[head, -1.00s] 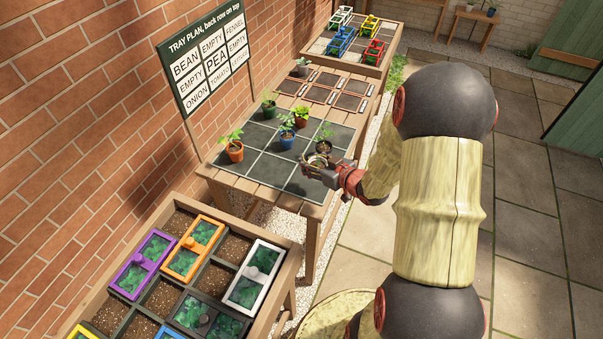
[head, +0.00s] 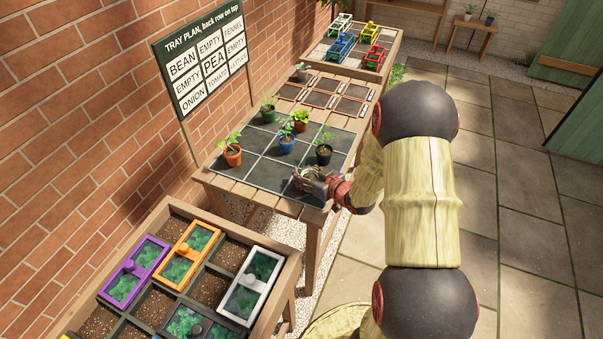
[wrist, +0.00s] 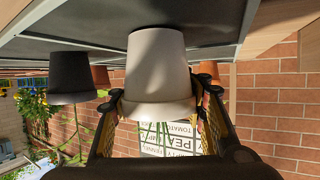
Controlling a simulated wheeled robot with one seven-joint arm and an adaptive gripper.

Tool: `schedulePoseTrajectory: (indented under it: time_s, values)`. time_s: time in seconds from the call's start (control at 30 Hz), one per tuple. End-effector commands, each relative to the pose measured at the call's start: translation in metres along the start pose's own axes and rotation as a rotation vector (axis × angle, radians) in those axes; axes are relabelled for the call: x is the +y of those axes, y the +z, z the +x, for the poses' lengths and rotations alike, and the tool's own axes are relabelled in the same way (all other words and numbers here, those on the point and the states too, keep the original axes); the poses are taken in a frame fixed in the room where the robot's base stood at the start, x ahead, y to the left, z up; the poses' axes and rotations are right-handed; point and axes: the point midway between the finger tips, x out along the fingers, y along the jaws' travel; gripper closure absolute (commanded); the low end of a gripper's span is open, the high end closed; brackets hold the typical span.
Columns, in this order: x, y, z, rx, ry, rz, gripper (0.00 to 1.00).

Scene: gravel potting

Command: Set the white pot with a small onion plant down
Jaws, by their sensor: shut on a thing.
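My gripper (head: 312,183) is shut on the white pot (wrist: 157,65), with one finger on each side near its rim. The wrist view is upside down; the pot's base is at the top, at or just above the dark tray, and I cannot tell whether it touches. Thin green onion leaves (wrist: 150,132) show past the rim. In the head view the gripper mostly hides the pot. It is over the front right cell of the gridded tray (head: 262,174). The tray plan sign (head: 205,62) lists onion, tomato and lettuce in its bottom row.
A black pot (head: 323,157) stands just behind my gripper. A blue pot (head: 286,146), orange pot (head: 232,158), red pot (head: 300,126) and green pot (head: 267,116) also stand on the tray. A planter box with coloured frames (head: 248,285) is in front.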

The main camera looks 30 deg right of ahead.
Motion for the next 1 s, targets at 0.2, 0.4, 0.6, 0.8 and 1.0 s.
schedulePoseTrajectory:
  time_s: [0.2,0.4,0.6,0.8,1.0]
  values:
    - [0.0,0.0026,0.0009,0.0,0.0,0.0,0.6]
    - [0.0,0.0025,0.0009,0.0,0.0,0.0,0.49]
    - [0.0,0.0024,0.0009,0.0,0.0,0.0,0.37]
    - [0.0,0.0024,0.0009,0.0,0.0,0.0,0.37]
    - [0.0005,-0.0014,-0.0033,0.0,0.001,0.001,0.37]
